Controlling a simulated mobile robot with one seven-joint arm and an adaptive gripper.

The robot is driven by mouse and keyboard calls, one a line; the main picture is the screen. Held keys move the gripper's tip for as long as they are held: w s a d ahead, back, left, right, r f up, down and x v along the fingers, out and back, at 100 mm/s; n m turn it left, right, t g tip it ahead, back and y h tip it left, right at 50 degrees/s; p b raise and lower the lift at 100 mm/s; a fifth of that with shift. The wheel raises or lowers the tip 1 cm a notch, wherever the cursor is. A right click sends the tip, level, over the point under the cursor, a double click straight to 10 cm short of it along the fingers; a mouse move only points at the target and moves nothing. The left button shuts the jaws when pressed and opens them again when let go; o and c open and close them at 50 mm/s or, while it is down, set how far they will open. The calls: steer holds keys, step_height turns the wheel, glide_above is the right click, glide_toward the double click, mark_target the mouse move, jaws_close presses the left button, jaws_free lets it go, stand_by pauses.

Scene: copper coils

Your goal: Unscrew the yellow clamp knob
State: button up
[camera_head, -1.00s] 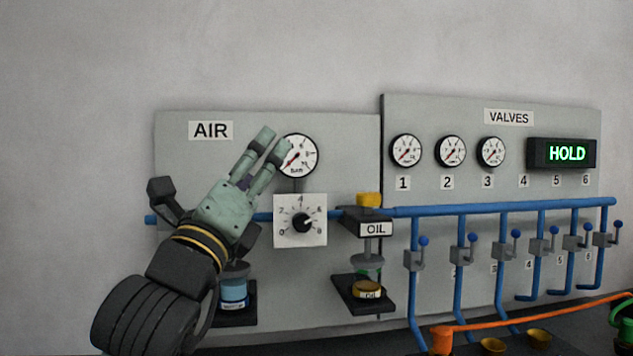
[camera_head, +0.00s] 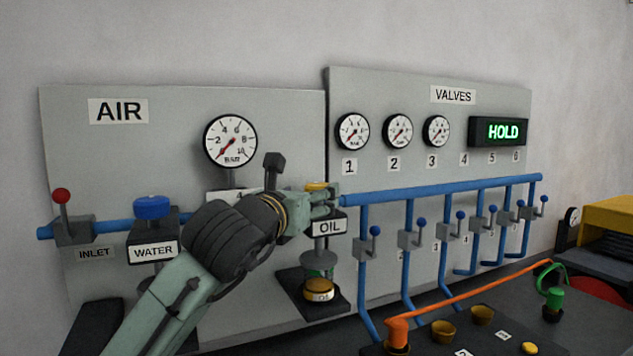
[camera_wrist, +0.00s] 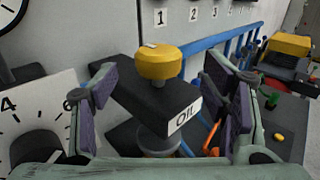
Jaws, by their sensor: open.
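A round yellow knob (camera_wrist: 160,63) sits on top of the black block labelled OIL (camera_wrist: 155,98) in the wrist view. In the head view the knob (camera_head: 316,186) shows only in part behind my gripper. My gripper (camera_head: 322,203) is open and empty at the OIL block. In the wrist view its two fingers stand apart, one on each side of the block and knob, with no visible contact on the knob. A small yellow knob-like piece also lies on the dark bench at the right (camera_head: 529,348).
A blue pipe (camera_head: 440,190) with several valve levers runs right of the OIL block. A dial (camera_wrist: 38,145) is close at left in the wrist view. An orange hose (camera_head: 470,304) crosses the bench.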

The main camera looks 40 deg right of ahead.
mark_target(319, 184)
steer(key=p+x, duration=0.1)
steer(key=x, duration=0.4)
steer(key=shift+w+d+p, duration=0.25)
steer(key=shift+d+p, duration=0.05)
steer(key=shift+p, duration=0.1)
steer(key=shift+w+d, duration=0.3)
steer(key=shift+d, duration=0.1)
steer(key=c, duration=1.2)
steer(key=shift+f+n+t+y, duration=0.1)
steer(key=shift+n+t+y, duration=0.2)
steer(key=shift+t, duration=0.3)
